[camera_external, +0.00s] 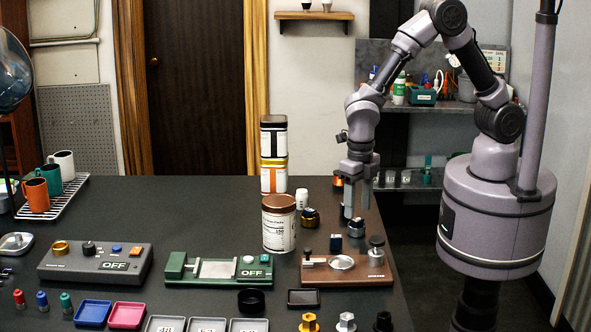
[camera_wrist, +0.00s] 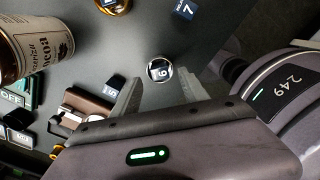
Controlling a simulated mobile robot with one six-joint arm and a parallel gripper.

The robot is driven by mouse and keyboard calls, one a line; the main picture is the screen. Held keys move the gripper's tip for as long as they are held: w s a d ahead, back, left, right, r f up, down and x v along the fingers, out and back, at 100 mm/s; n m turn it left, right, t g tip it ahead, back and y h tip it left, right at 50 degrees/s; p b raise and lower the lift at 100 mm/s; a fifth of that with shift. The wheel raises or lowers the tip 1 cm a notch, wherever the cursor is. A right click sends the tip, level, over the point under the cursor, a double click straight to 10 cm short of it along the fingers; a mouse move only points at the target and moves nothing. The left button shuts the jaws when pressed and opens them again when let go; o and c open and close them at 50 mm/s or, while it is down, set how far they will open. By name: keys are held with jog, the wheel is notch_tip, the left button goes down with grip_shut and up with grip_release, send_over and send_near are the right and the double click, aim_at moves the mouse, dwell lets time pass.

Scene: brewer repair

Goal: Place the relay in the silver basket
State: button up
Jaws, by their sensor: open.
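My gripper (camera_external: 356,208) is open above the right part of the dark table, pointing down. In the wrist view its fingers (camera_wrist: 160,90) are apart, with nothing held between them. A dark blue block (camera_external: 336,243) stands by the brown fixture. No clear silver basket shows; a silver dish (camera_external: 15,243) lies at the far left.
A cocoa tin (camera_external: 279,225) and a black-and-gold part (camera_external: 309,218) stand left of my gripper. The brown fixture (camera_external: 375,279) is in front. Blue (camera_external: 93,313), pink (camera_external: 127,315) and grey trays line the front. Bare table lies around the silver-rimmed part.

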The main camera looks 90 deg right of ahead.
notch_tip(320, 180, up, 7)
jog(key=p, duration=0.6)
notch_tip(320, 180, up, 4)
jog(key=m+t+b, duration=0.2)
jog(key=m+b, duration=0.4)
jog(key=m, duration=0.2)
send_over(357, 219)
jog(key=s+d, duration=0.2)
jog(key=s+d+r+m+t+y+b, duration=0.1)
jog(key=s+d+m+t+b, duration=0.1)
jog(key=s+m+b, duration=0.2)
jog(key=s+d+r+m+t+y+b, duration=0.1)
jog(key=s+m+b, duration=0.4)
jog(key=s+m, duration=0.6)
jog(key=d+r+m, duration=0.1)
jog(key=m, duration=0.7)
jog(key=shift+s+t, duration=0.2)
jog(key=shift+t, duration=0.2)
